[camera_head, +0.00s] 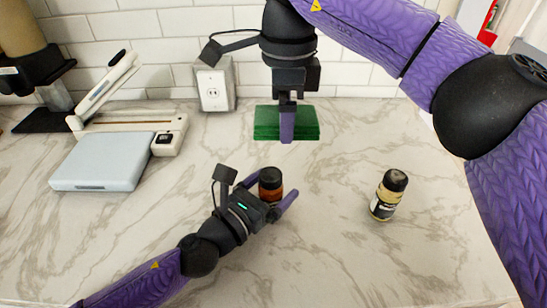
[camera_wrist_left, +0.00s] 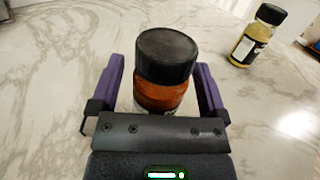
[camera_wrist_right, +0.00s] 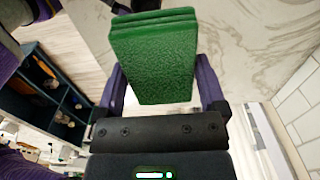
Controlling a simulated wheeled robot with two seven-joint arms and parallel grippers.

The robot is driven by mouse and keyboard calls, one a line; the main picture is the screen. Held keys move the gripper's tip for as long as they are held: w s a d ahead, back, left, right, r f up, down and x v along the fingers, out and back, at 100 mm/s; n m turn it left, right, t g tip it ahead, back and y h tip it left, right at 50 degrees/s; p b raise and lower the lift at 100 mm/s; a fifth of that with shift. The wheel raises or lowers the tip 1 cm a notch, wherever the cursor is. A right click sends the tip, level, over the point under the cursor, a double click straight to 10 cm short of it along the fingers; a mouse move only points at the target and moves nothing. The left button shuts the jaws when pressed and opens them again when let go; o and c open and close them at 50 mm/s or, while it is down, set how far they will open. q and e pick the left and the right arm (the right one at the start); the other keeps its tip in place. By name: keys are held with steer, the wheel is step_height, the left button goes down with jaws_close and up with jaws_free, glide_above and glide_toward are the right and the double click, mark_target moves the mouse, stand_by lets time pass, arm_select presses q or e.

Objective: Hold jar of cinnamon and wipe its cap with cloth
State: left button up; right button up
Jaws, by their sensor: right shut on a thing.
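A jar with a black cap and reddish-brown contents (camera_head: 270,185), apparently the cinnamon, stands upright on the marble counter. It also shows in the left wrist view (camera_wrist_left: 165,70); its label is mostly hidden. My left gripper (camera_head: 284,194) is open around it, one finger on each side, with a visible gap on the left in the left wrist view (camera_wrist_left: 160,95).
A second black-capped jar with pale contents (camera_head: 387,195) stands to the right; it also shows in the left wrist view (camera_wrist_left: 256,38). The front counter is clear.

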arm_select(q)
steer(key=v, duration=1.2)
